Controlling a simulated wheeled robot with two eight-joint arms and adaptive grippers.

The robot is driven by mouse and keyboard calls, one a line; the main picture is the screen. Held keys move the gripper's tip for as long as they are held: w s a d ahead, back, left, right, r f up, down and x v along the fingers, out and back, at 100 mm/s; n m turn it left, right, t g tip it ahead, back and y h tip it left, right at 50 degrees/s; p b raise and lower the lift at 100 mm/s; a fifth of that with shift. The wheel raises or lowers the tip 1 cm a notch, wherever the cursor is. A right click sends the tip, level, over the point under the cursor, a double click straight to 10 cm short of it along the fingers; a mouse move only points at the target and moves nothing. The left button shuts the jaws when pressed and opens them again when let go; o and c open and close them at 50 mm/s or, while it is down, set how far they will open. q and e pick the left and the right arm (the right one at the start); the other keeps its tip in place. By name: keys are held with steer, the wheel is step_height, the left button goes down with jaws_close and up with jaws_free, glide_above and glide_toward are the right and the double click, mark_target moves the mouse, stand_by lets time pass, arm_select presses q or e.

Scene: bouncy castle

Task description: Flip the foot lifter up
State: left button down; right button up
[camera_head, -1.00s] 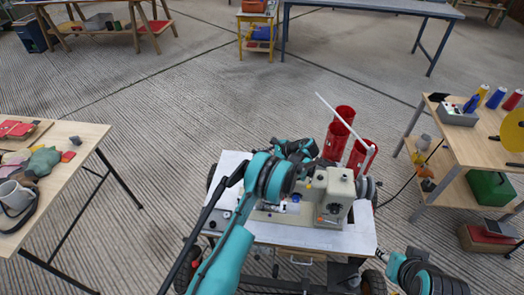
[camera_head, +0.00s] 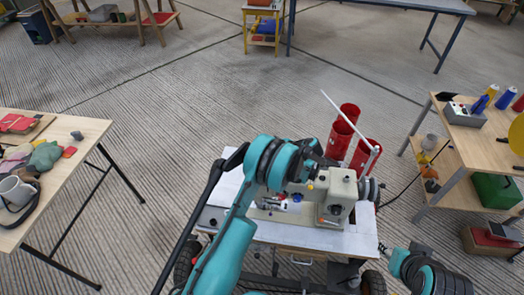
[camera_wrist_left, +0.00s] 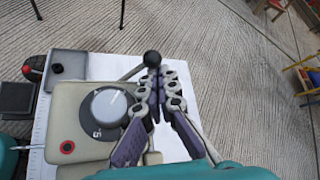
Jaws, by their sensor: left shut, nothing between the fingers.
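The sewing machine (camera_head: 336,196) stands on a white tabletop (camera_head: 310,238), partly hidden behind my left arm in the head view. In the left wrist view, the machine's beige body (camera_wrist_left: 75,108) and its large grey dial (camera_wrist_left: 108,105) are at the left. A thin lever with a black ball end (camera_wrist_left: 152,58) sticks out past the body; I take it for the foot lifter. My left gripper (camera_wrist_left: 157,78) is shut and empty, its fingertips just below the ball in the picture. I cannot tell whether they touch.
Red cylinders (camera_head: 365,155) and a white rod stand behind the machine. A wooden table (camera_head: 90,135) with cups and cloths is at the left. A workbench (camera_head: 450,150) with thread spools is at the right.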

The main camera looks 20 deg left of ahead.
arm_select(q)
steer(key=shift+s+d+r, duration=0.15)
steer(key=shift+s+r, duration=0.15)
steer(key=shift+s, duration=0.25)
steer(key=shift+d, duration=0.1)
stand_by(0.3)
steer(key=v, duration=1.2)
